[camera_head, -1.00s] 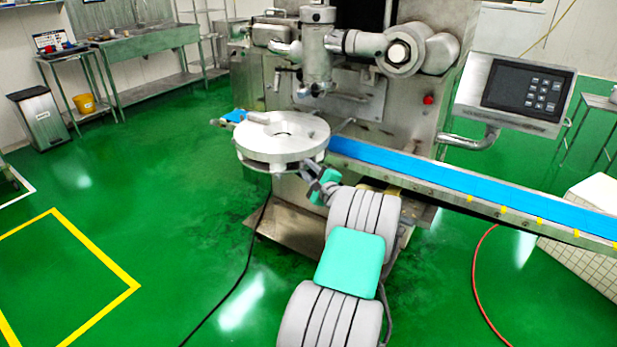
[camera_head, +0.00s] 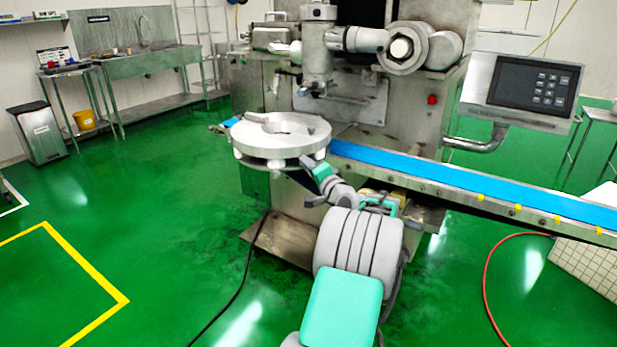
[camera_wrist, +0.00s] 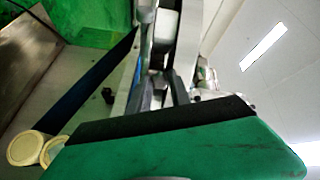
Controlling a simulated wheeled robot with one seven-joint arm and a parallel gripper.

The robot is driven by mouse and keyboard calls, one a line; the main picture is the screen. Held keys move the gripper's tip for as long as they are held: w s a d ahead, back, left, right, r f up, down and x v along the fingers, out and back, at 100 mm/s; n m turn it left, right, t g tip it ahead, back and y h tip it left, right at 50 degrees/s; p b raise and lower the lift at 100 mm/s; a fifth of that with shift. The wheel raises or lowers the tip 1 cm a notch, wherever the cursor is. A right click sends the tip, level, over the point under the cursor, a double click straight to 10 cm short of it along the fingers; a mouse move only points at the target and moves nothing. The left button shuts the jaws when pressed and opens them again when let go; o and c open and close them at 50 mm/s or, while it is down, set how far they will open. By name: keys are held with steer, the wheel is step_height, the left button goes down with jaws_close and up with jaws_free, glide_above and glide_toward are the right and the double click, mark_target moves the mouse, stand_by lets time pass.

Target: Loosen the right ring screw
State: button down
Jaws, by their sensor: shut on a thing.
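The pale round ring (camera_head: 262,133) sits level on the machine in the head view, with screw knobs under its rim. My gripper (camera_head: 308,163) reaches up to the ring's right underside, at the rim. In the wrist view the two dark fingers of my gripper (camera_wrist: 162,92) point away from me and close on a small part below the pale ring body. That part is the right ring screw, mostly hidden by the fingers and the ring. How far the screw is turned cannot be seen.
A blue conveyor belt (camera_head: 440,172) runs right from beside the ring, close above my arm. The machine's vertical head (camera_head: 318,50) stands behind the ring. A control panel (camera_head: 525,85) is at the right.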

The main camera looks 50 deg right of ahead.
steer(key=shift+d+f+n+b, duration=0.1)
steer(key=shift+f+n+b, duration=0.05)
steer(key=shift+n+b, duration=4.25)
steer(key=shift+d+f+n+b, duration=0.1)
steer(key=shift+n+b, duration=4)
steer(key=shift+b, duration=0.5)
steer(key=shift+r, duration=0.1)
steer(key=c, duration=1.2)
jaws_free()
steer(key=shift+s, duration=0.1)
